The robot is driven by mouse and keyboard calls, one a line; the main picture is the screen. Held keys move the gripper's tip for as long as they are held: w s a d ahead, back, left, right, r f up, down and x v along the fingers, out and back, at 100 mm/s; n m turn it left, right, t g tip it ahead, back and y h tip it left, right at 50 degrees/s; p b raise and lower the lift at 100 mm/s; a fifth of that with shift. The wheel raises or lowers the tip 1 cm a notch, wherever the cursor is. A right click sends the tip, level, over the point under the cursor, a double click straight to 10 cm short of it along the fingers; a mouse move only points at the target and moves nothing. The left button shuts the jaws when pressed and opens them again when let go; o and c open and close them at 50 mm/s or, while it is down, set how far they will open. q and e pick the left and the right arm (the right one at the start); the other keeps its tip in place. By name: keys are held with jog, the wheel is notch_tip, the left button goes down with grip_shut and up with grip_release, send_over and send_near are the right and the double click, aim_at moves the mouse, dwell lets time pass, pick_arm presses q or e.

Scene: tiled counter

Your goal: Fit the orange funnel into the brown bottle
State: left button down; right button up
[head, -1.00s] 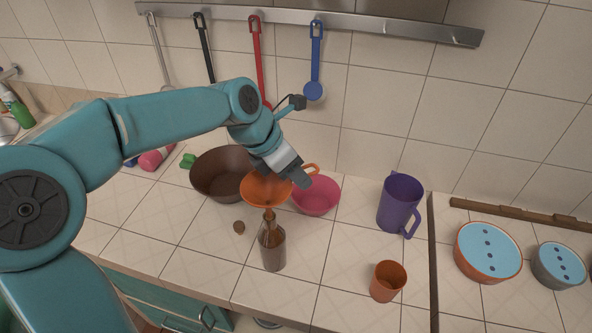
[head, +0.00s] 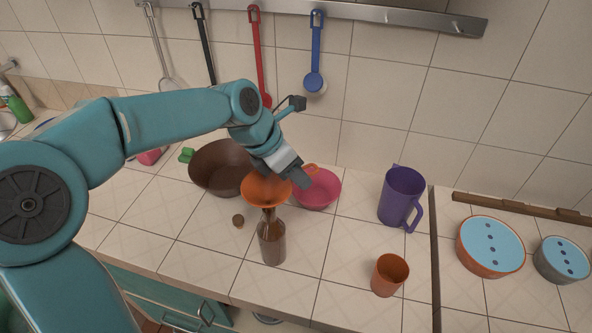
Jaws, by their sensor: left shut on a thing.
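The orange funnel (head: 266,190) sits upright over the neck of the brown bottle (head: 271,241), and its spout is out of sight, apparently inside the neck. The bottle stands upright on the tiled counter. My left gripper (head: 303,177) comes down from the upper left and is shut on the funnel at its right side, by the handle. The fingers partly hide the handle. My right gripper is not in view.
A brown bowl (head: 215,168) and a pink bowl (head: 318,190) stand behind the bottle. A small brown cap (head: 238,221) lies left of it. A purple jug (head: 400,198) and an orange cup (head: 388,275) stand to the right. Utensils hang on the wall behind.

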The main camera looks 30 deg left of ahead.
pick_arm(q)
jog(key=shift+f+b, duration=0.55)
jog(key=shift+f, duration=0.35)
jog(key=c, duration=0.7)
grip_release()
jog(key=shift+c, duration=0.2)
jog(key=v, duration=1.6)
jog(key=shift+s+r, duration=0.15)
jog(key=shift+s, duration=0.05)
